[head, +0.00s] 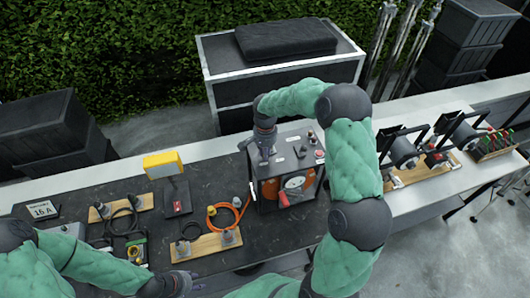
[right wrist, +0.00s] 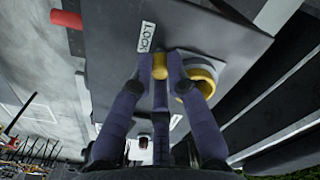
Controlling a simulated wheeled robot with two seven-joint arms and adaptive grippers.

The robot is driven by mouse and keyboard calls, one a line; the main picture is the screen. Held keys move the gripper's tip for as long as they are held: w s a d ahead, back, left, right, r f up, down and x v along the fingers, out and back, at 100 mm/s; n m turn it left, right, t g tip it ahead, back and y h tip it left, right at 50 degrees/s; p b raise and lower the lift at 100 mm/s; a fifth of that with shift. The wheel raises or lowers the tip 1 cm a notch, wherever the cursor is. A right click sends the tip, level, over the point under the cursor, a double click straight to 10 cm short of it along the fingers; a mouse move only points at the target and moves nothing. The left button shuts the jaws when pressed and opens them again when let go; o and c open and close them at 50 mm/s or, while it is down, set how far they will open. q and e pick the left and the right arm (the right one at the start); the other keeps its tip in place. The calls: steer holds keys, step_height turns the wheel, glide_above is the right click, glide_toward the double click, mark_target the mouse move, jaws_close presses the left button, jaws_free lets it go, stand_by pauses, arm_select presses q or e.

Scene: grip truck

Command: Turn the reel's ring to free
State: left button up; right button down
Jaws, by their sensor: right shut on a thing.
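The reel (head: 298,184) is a dark box on the table with orange cable and a red handle in its front. My right gripper (head: 264,143) is on the left part of its grey top. In the right wrist view my right gripper (right wrist: 163,68) is shut on a yellow tab beside the LOCK label (right wrist: 147,37). The yellow ring (right wrist: 203,76) shows just right of the tab, partly covered by a finger; the join between them is hidden. No free label is legible. My left gripper (head: 183,285) is low over the table's front edge, its fingers too small to read.
An orange cable (head: 238,207) lies left of the reel, by a wooden board (head: 206,244) with connectors. A yellow-lidded box (head: 163,164) stands further back. More drums (head: 402,150) stand on the white table at right, beyond my right arm. Black cases stand behind the table.

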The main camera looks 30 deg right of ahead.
steer(key=shift+s+d+f+n+b, duration=0.15)
steer(key=shift+d+n+b, duration=0.1)
steer(key=shift+n+b, duration=0.3)
steer(key=shift+s+d+n+b, duration=0.2)
steer(key=shift+n+b, duration=0.1)
steer(key=shift+n, duration=0.35)
steer(key=shift+s+d+n+b, duration=0.1)
steer(key=shift+d+n+b, duration=0.35)
steer(key=shift+n, duration=0.45)
steer(key=shift+s+d+n+b, duration=0.1)
steer(key=shift+d+n+b, duration=0.35)
steer(key=shift+n, duration=0.75)
steer(key=shift+d+n+b, duration=0.2)
steer(key=shift+d+n, duration=0.15)
steer(key=shift+n, duration=0.45)
steer(key=shift+d+n+b, duration=0.15)
steer(key=shift+d+n, duration=0.15)
steer(key=shift+n, duration=0.5)
steer(key=c, duration=1.2)
jaws_free()
steer(key=shift+d, duration=0.1)
steer(key=shift+r, duration=0.2)
